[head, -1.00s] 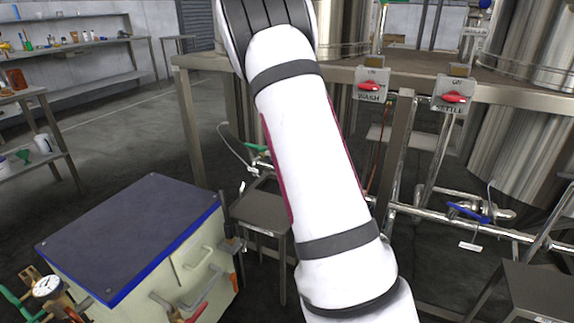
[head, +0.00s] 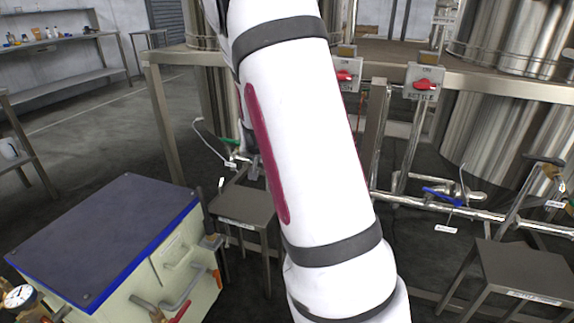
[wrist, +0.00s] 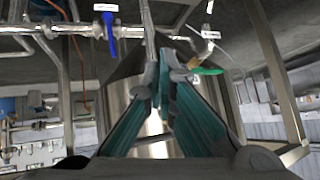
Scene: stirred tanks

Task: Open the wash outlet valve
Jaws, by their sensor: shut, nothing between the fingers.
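A valve with a green lever (head: 230,141) sits on piping behind the small left stool, just left of my arm. A green lever also shows in the wrist view (wrist: 207,71), just right of my fingers. A valve with a blue lever (head: 443,196) is on the low pipe at right; a blue lever (wrist: 111,32) shows at upper left in the wrist view. The valve tags are too small to read, so I cannot tell which is the wash outlet. My gripper (wrist: 161,75) is shut and empty, apart from both levers. My arm hides it in the head view.
Red-switch boxes hang on the bench frame, one (head: 426,83) marked KETTLE, another (head: 346,77) partly hidden. A blue-edged chest (head: 105,235) stands front left. Small stools (head: 240,205) (head: 525,268) stand low. Steel tanks (head: 510,110) rise behind. Open floor lies at left.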

